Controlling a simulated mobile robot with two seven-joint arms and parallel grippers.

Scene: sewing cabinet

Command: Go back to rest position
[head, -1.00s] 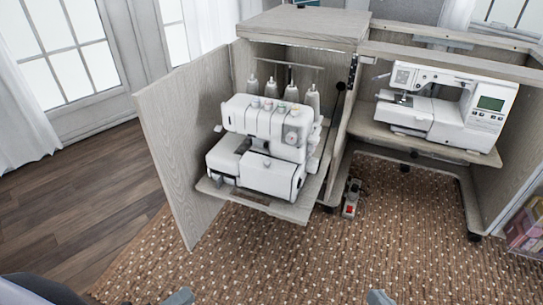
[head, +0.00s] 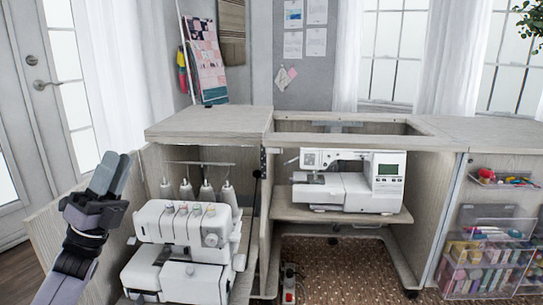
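My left gripper (head: 117,162) is raised at the left in the head view, its dark fingers pointing up. The fingers overlap from this angle, so I cannot tell if there is a gap between them. No object shows in it. It appears in front of the cabinet's open left door (head: 62,212), to the left of the white serger (head: 180,240). My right gripper is out of view.
The serger stands on a low shelf in the sewing cabinet (head: 205,122). A white sewing machine (head: 345,185) sits on the middle shelf. Clear bins (head: 485,265) of supplies stand at the right.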

